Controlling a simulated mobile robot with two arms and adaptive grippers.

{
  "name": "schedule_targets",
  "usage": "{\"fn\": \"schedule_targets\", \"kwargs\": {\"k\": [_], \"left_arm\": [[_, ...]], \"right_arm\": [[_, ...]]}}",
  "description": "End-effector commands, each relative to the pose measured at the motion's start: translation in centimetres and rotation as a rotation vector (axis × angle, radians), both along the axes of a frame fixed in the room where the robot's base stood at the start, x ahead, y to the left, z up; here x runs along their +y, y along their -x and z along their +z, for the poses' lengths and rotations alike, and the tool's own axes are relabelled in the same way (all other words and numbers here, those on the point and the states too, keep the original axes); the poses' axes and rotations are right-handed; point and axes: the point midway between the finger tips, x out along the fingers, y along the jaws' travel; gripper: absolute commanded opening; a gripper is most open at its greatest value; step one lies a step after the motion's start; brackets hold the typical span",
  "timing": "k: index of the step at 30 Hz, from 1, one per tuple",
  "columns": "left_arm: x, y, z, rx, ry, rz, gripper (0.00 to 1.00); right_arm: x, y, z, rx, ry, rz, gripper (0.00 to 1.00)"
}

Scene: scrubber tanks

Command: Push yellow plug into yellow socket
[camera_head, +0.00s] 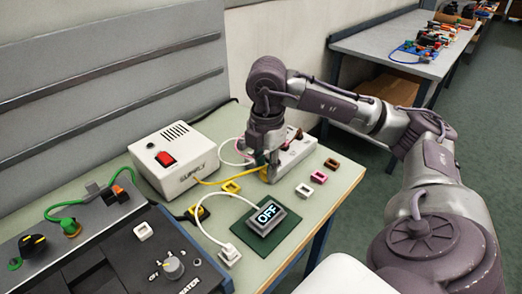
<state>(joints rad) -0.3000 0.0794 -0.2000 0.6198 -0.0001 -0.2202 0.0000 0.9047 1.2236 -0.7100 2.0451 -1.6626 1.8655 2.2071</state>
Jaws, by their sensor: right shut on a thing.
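My right gripper (265,164) points down at the near left end of a white block (301,152), shut on the yellow plug (271,174). A yellow cable (215,182) runs to it from the white supply box (181,158). The gripper hides most of the plug and that end of the block, so I cannot tell whether the plug is in a socket. A yellow rectangular frame (231,187) lies on the bench left of the gripper; I cannot tell whether it is the yellow socket. My left gripper is not in view.
Brown (332,164), pink (319,177) and pale (304,190) frames lie right of the gripper. An "OFF" display (267,217) on a green mat and a white plug (230,254) are in front. A dark control panel (140,262) fills the lower left.

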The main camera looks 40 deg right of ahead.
Motion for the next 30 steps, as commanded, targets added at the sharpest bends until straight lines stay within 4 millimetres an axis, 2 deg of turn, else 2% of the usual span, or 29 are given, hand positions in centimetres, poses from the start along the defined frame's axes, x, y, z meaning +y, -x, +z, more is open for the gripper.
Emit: {"fn": "schedule_targets", "kwargs": {"k": [5,8,16,30], "left_arm": [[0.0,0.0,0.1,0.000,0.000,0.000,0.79],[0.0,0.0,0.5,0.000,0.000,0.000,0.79],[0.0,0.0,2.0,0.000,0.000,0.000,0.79],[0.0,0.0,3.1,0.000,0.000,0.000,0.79]], "right_arm": [[0.1,-0.1,0.0,0.000,-0.001,0.001,0.00],[0.8,-0.5,0.1,-0.001,-0.004,0.005,0.00],[4.4,-3.1,0.0,-0.001,-0.004,0.004,0.00],[10.4,-7.4,-0.5,-0.001,-0.003,0.003,0.00]]}}
